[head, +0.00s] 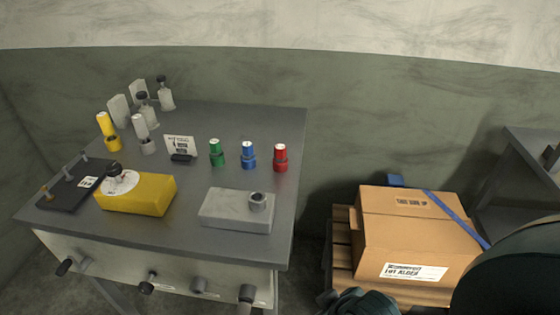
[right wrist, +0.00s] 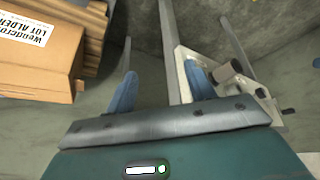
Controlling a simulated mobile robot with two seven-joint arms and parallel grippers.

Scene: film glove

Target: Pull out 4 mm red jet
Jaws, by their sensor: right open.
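A red jet (head: 281,157) with a white top stands upright in a dark red holder at the right end of a row on the grey bench (head: 235,125). A blue jet (head: 249,155) and a green jet (head: 217,153) stand to its left. Size markings are too small to read. My right gripper (right wrist: 160,88) is open and empty in the right wrist view, its two blue fingers wide apart. It is away from the red jet, low beside the bench's frame. My left gripper is not in view.
A grey block with a round socket (head: 236,210) sits at the bench's front right, near a yellow block (head: 140,194). Yellow and white holders stand at left. A cardboard box (head: 413,235) on a pallet stands right of the bench. Knobs (head: 198,285) stick out along the bench front.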

